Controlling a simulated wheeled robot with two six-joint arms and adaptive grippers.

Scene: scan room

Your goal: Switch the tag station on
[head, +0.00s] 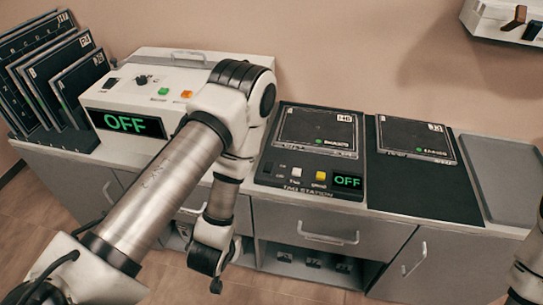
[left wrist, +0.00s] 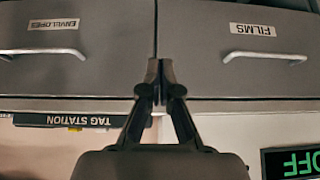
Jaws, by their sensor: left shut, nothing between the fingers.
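The tag station (head: 310,195) is a dark panel on the counter, right of my left arm. Its small display (head: 347,182) reads OFF in green. A yellow button (head: 320,175) and small dark and pale controls (head: 296,170) sit left of the display. A dark plate (head: 315,132) with a green mark lies on its upper part. The station's labelled edge (left wrist: 80,121) shows upside down in the left wrist view. My left gripper (head: 216,285) points down in front of the cabinet, below and left of the station, shut and empty; its fingertips (left wrist: 160,72) touch in the wrist view.
A white console (head: 180,75) with another OFF display (head: 126,123) stands left, partly behind my left arm. Upright dark plates (head: 55,75) stand at far left. A dark mat (head: 425,185) holds another plate (head: 417,137). A grey tray (head: 500,175) is at right. Drawer handles (head: 330,239) protrude below.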

